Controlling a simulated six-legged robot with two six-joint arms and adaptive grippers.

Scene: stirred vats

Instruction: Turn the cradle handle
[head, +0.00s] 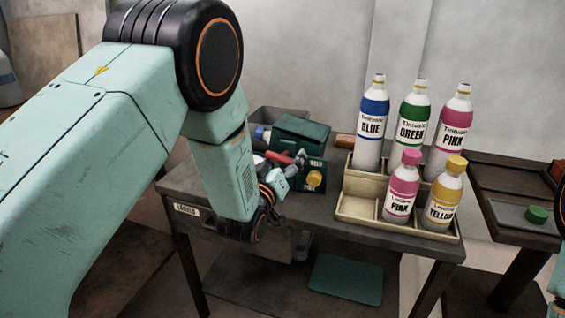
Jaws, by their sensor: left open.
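A dark green device (302,135), which may be the cradle, stands at the left of the grey table. A yellow round part shows on its front (314,179). A red bar (279,157), possibly the handle, sticks out at its left side. My left gripper (291,168) is open, just in front of the device and close to the red bar. I cannot tell whether they touch. The gripper and wrist hide part of the device's front. My right gripper is not in view; only parts of my right arm show at the right edge.
A beige tray (357,208) at the table's right holds bottles labelled blue (371,125), green (412,130) and pink, with smaller pink and yellow (443,195) ones in front. A grey bin (262,118) stands behind the device. A second table (500,190) with a green cap is at right.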

